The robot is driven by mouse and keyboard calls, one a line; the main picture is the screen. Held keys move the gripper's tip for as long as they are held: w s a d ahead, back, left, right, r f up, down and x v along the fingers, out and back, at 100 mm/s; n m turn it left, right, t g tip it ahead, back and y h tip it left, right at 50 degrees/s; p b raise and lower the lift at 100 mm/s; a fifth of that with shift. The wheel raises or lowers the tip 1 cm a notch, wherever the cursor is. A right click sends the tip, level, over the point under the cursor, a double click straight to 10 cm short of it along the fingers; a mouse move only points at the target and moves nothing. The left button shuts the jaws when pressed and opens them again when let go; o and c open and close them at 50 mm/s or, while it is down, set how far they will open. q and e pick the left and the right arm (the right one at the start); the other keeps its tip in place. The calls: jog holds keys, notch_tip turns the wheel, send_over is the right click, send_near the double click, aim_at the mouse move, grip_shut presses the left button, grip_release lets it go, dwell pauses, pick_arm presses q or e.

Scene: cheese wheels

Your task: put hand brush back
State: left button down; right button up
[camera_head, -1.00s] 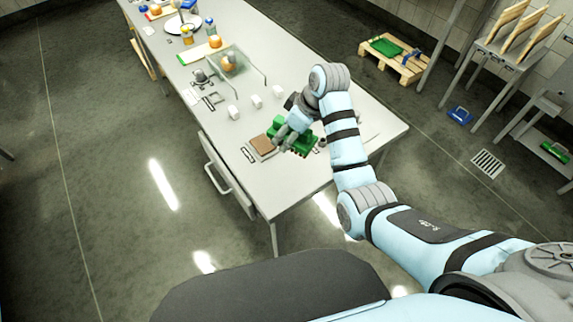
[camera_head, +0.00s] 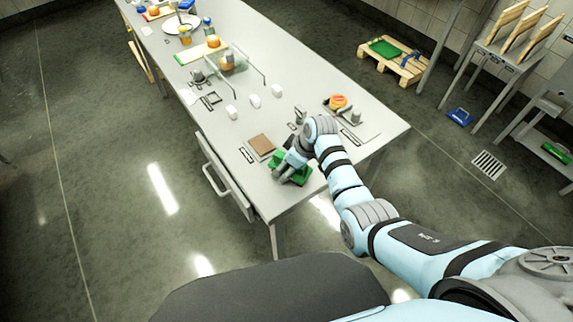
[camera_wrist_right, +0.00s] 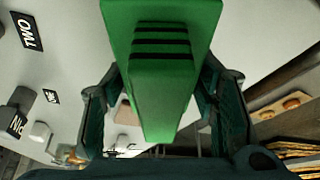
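The green hand brush (camera_head: 296,178) is near the front edge of the grey table (camera_head: 310,100). My right gripper (camera_head: 285,166) is around it. In the right wrist view the brush's green body (camera_wrist_right: 160,85), with dark stripes, sits between the two fingers of my right gripper (camera_wrist_right: 163,105). The gripper looks shut on it. The arm partly covers the brush in the head view, and I cannot tell whether the brush touches the table. My left gripper does not show.
A brown square block (camera_head: 261,142) on a small plate lies just left of the brush. Several white blocks (camera_head: 254,101) stand further back. A round orange-topped item (camera_head: 338,101) sits on a plate to the right.

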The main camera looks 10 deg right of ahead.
jog(key=shift+o, duration=0.8)
jog(key=shift+r, duration=0.25)
jog(key=p+v, duration=0.3)
jog(key=v, duration=0.9)
jog(key=shift+f, duration=0.1)
